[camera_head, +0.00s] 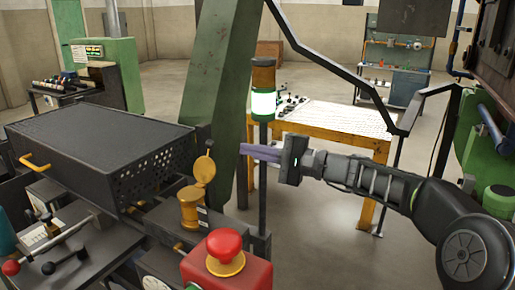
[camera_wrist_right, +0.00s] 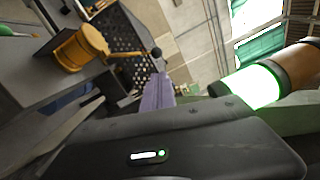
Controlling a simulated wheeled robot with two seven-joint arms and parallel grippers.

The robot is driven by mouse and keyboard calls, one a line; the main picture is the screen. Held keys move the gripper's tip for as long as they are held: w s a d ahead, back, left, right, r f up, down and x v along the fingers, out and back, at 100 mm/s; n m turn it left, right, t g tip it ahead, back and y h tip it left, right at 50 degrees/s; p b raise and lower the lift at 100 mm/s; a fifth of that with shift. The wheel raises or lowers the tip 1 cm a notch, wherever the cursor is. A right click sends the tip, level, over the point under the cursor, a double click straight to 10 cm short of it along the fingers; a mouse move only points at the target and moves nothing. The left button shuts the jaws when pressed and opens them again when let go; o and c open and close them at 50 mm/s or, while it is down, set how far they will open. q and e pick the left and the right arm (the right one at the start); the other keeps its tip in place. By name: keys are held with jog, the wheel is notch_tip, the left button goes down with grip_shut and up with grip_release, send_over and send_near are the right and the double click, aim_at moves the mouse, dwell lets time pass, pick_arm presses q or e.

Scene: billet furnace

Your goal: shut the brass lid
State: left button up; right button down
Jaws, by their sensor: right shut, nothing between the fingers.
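The brass lid (camera_head: 205,169) is a round disc standing raised, open, at the back edge of a short brass cup (camera_head: 190,210) on the machine in the head view. Brass parts of the cup and lid (camera_wrist_right: 80,48) also show at the upper left of the right wrist view, where I cannot clearly separate them. My right gripper (camera_head: 243,150) comes in from the right with its purple fingers shut and empty. They point left, to the right of the lid and slightly higher in the picture, apart from it. The fingers (camera_wrist_right: 158,92) show mid-frame in the wrist view. My left gripper is not in view.
A red button (camera_head: 224,245) stands in front of the cup. A perforated dark box (camera_head: 105,145) is left of it. A signal lamp (camera_head: 263,103) and a green column (camera_head: 228,60) stand close behind my right fingers. A yellow-legged table (camera_head: 335,120) is farther back.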

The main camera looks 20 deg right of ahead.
jog(key=p+x, duration=0.2)
jog(key=x, duration=0.4)
jog(key=shift+w+a, duration=0.25)
jog(key=s+a+r+n+h+b, duration=0.15)
jog(key=s+a+n+b, duration=0.7)
jog(key=b, duration=0.85)
jog(key=s+a+f+n+h+b, duration=0.1)
jog(key=s+a+f+n+b, duration=0.2)
jog(key=n+b, duration=1)
jog(key=shift+a+f+h+b, duration=0.35)
jog(key=shift+a+f+b, duration=0.75)
jog(key=shift+f, duration=0.75)
jog(key=shift+s+a, duration=0.1)
jog(key=shift+a, duration=0.1)
